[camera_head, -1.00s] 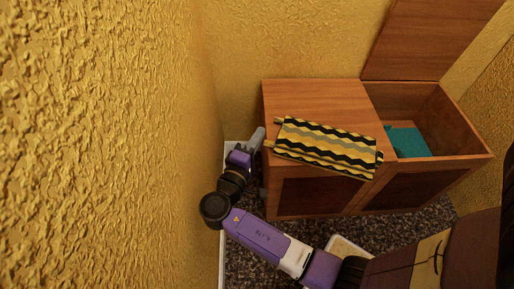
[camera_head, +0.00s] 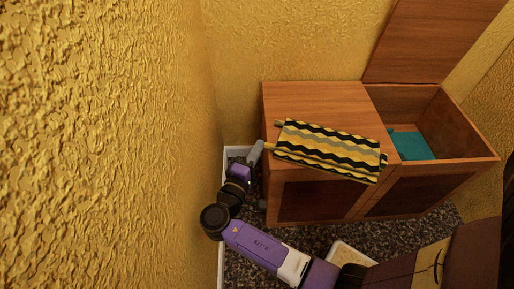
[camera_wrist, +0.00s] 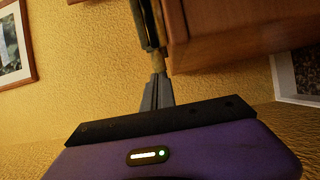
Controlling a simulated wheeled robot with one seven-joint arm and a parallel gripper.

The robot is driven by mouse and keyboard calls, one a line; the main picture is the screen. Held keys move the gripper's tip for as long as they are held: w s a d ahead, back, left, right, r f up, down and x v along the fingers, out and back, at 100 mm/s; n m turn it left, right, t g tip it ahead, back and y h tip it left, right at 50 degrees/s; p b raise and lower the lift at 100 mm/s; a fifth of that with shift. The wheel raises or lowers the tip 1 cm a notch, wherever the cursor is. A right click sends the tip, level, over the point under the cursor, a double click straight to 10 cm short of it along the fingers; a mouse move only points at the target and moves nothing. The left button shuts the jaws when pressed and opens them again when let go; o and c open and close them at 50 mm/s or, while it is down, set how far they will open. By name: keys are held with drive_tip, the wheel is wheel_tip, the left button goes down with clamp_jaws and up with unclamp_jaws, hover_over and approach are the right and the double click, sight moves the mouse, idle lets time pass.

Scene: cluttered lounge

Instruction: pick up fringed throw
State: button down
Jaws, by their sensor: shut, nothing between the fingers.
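The fringed throw (camera_head: 328,150), with yellow, black and grey zigzag stripes, lies flat on the closed left part of the wooden chest and reaches over its front edge. My gripper (camera_head: 257,147) is beside the chest's left side, close to the throw's left end. The wrist view shows my gripper (camera_wrist: 158,78) shut and empty, its fingertips pointing toward the throw's edge (camera_wrist: 146,22). A tan tassel (camera_wrist: 158,61) hangs just beyond the fingertips; I cannot tell whether they touch it.
The wooden chest (camera_head: 318,99) has its right compartment open, with a teal item (camera_head: 412,146) inside. The textured yellow wall (camera_head: 110,140) runs close along my arm's left. A pale box-like object (camera_head: 347,252) lies on the speckled floor. A framed picture (camera_wrist: 14,48) hangs on the wall.

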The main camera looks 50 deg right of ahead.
sight(270, 148)
drive_tip(key=s+p, duration=0.1)
drive_tip(key=s, duration=0.2)
drive_tip(key=shift+s+a+r+p, duration=0.1)
drive_tip(key=shift+s+a+p, duration=0.1)
drive_tip(key=shift+s+p, duration=0.15)
drive_tip(key=shift+w, duration=0.1)
